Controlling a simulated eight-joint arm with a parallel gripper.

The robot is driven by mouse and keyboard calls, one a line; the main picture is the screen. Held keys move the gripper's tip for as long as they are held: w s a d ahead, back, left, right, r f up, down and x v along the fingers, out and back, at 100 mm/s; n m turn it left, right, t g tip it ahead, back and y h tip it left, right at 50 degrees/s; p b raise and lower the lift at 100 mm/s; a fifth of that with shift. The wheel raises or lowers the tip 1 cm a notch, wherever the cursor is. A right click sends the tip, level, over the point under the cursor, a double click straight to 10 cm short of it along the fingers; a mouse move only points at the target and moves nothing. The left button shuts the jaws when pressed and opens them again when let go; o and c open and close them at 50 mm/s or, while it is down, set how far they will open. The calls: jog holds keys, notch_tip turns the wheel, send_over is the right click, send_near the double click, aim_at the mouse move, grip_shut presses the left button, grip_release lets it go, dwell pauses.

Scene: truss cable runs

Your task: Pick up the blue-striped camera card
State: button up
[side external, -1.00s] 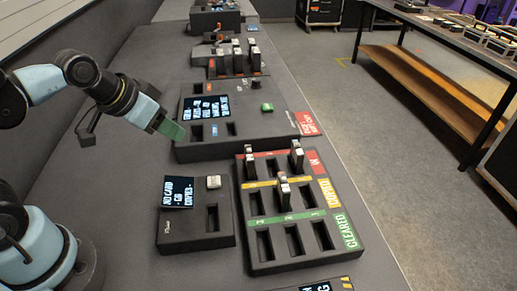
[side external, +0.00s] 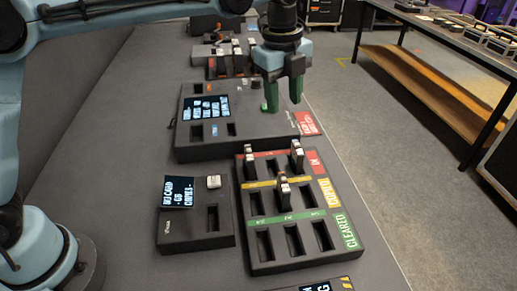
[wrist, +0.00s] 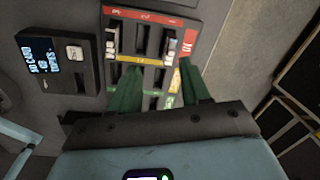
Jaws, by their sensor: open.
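My gripper (side external: 283,92) is open and empty, pointing down above the right part of the long dark console. Its green fingers (wrist: 160,88) show apart in the wrist view. The sorting tray (side external: 262,258) has red, yellow and green bands. One pale-topped card (side external: 250,164) stands at its back left, another (side external: 296,156) at its back right, and another (side external: 284,188) near the yellow band. I cannot make out a blue stripe on these cards.
A small reader box (side external: 180,236) with a screen, pale button and empty slot stands left of the tray. The long console (side external: 190,153) lies behind. A rack of several upright cards (side external: 238,60) stands farther back. The tray's green-band slots look empty.

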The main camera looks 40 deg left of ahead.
aim_at(298, 144)
jog(key=d+f+m, duration=0.1)
jog(key=m, duration=0.1)
jog(key=w+d+f+m+g, duration=0.1)
jog(key=d, duration=0.1)
jog(key=shift+w+d+f+m, duration=0.2)
jog(key=shift+d+m, duration=0.1)
jog(key=shift+m, duration=0.1)
jog(key=shift+d+f+m, duration=0.25)
jog(key=shift+f+m, duration=0.05)
jog(key=shift+f, duration=0.15)
jog(key=f, duration=1.1)
jog(key=shift+a+f, duration=0.2)
jog(key=shift+f, duration=0.1)
grip_shut()
